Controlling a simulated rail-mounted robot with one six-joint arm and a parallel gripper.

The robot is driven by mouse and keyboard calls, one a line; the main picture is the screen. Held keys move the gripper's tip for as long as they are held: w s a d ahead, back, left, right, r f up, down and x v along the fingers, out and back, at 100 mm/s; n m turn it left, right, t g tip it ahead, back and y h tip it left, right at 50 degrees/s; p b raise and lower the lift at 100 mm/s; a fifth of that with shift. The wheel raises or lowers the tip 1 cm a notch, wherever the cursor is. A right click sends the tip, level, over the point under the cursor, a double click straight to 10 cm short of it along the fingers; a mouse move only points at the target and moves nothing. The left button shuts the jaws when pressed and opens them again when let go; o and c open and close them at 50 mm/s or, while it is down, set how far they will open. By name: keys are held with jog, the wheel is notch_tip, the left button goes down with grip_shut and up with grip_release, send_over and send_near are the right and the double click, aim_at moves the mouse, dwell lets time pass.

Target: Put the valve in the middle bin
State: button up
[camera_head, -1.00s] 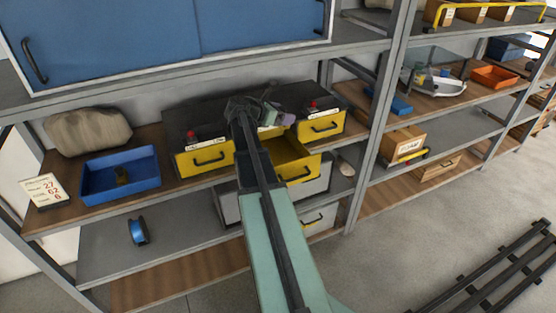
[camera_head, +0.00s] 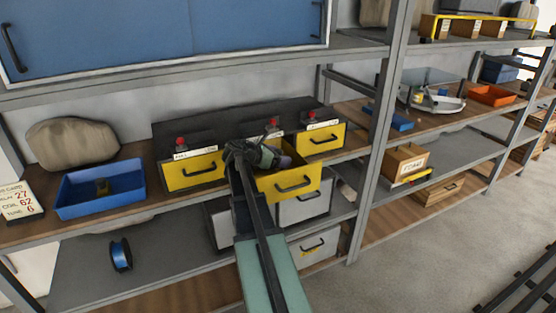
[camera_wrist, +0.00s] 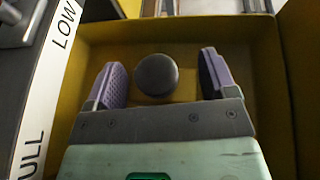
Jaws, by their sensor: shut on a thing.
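The middle yellow bin (camera_head: 290,187) is a drawer pulled out from the row, between two yellow drawers. My gripper (camera_head: 268,155) is at its open top, with the arm crossing in front of its left side. In the wrist view my gripper (camera_wrist: 160,80) has its two purple-padded fingers pointing into the yellow-walled bin (camera_wrist: 205,32). A dark, round-topped thing, apparently the valve (camera_wrist: 156,75), sits between the fingers. Its lower part is hidden by the gripper body, and I cannot see where the pads touch it.
The left yellow drawer (camera_head: 193,171) and right yellow drawer (camera_head: 320,140) are shut. Red-topped fittings stand along the row. A blue tray (camera_head: 75,208) holding a small dark thing is at left, beside a beige lumpy object (camera_head: 72,142). A shelf post (camera_head: 378,150) stands to the right.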

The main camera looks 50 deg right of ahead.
jog(key=shift+f+b, duration=0.5)
jog(key=shift+f, duration=0.1)
jog(key=o, duration=1.1)
jog(key=shift+c, duration=0.2)
jog(key=shift+r, duration=0.25)
jog(key=shift+w+a+r+p, duration=0.15)
jog(key=shift+a+r+p, duration=0.45)
jog(key=shift+r+p, duration=0.5)
jog(key=f+p+v, duration=0.1)
jog(key=p+v, duration=0.3)
jog(key=v, duration=0.6)
jog(key=s+a+f+m+t+y, duration=0.1)
jog(key=s+a+f+m+y, duration=0.1)
jog(key=a, duration=1.2)
jog(key=s+a+f+m+t+y, duration=0.1)
jog(key=s+a+f+m+y, duration=0.2)
jog(key=a, duration=1.1)
jog(key=s+a+f+m+t+y, duration=0.2)
jog(key=a+f+m+y, duration=0.3)
jog(key=a, duration=1)
jog(key=m+y, duration=0.2)
jog(key=m, duration=0.2)
jog(key=shift+s+y, duration=0.25)
jog(key=shift+y, duration=0.15)
